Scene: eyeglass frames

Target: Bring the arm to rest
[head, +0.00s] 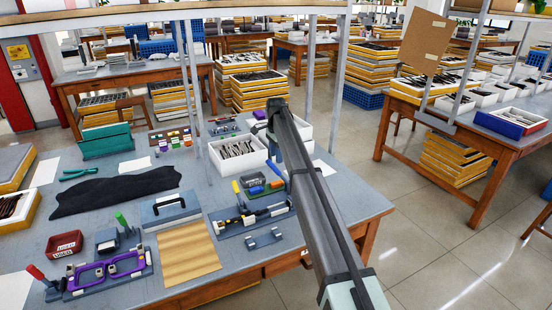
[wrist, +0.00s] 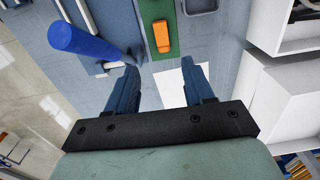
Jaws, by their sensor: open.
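My gripper (wrist: 160,78) is open in the wrist view, with its two blue fingers apart and nothing between them. It hangs above the workbench (wrist: 95,65). In the head view my arm reaches over the right part of the bench, and its own links mostly hide the gripper. A purple eyeglass frame (head: 105,269) sits in a fixture at the bench's front left. A second fixture (head: 252,216) with dark and yellow parts lies near the front middle.
A white bin (head: 238,153) of dark frames stands close to my gripper. The aisle floor (head: 440,250) is clear at right.

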